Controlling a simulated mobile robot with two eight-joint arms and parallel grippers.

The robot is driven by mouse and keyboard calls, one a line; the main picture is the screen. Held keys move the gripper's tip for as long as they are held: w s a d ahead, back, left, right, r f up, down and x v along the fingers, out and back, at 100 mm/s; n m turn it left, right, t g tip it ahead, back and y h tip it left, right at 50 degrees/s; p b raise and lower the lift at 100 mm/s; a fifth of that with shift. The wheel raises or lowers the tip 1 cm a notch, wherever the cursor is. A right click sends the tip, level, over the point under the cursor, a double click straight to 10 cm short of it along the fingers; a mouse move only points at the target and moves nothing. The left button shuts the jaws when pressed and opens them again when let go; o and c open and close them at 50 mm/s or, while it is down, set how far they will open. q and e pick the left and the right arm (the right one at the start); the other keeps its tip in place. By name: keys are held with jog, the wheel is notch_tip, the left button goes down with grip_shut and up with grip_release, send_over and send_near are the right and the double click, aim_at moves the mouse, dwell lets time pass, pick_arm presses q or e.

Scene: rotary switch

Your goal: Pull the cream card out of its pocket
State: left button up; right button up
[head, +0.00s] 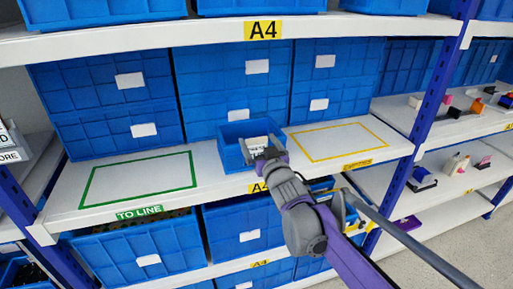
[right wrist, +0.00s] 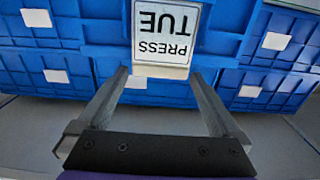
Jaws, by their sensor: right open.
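A card reading "PRESS TUE" (right wrist: 166,30), white with a dark frame and a cream edge, appears upside down in the right wrist view. It also shows as a pale patch in the head view (head: 259,143), partly hidden by my gripper. It is at a small blue bin (head: 233,158) on the middle shelf; the pocket itself is not clear. My right gripper (right wrist: 160,75) is open, with its fingertips apart on either side of the card's cream edge. In the head view my right gripper (head: 267,152) is at the bin's front. My left gripper is not in view.
The middle shelf has a green-outlined area (head: 138,176) on the left and a yellow-outlined area (head: 342,141) on the right, both empty. Large blue crates (head: 228,85) stand behind, with more on the shelf below. A blue upright (head: 425,120) stands at the right.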

jog(key=c, duration=1.1)
jog(key=shift+o, duration=0.2)
jog(key=shift+r, duration=0.1)
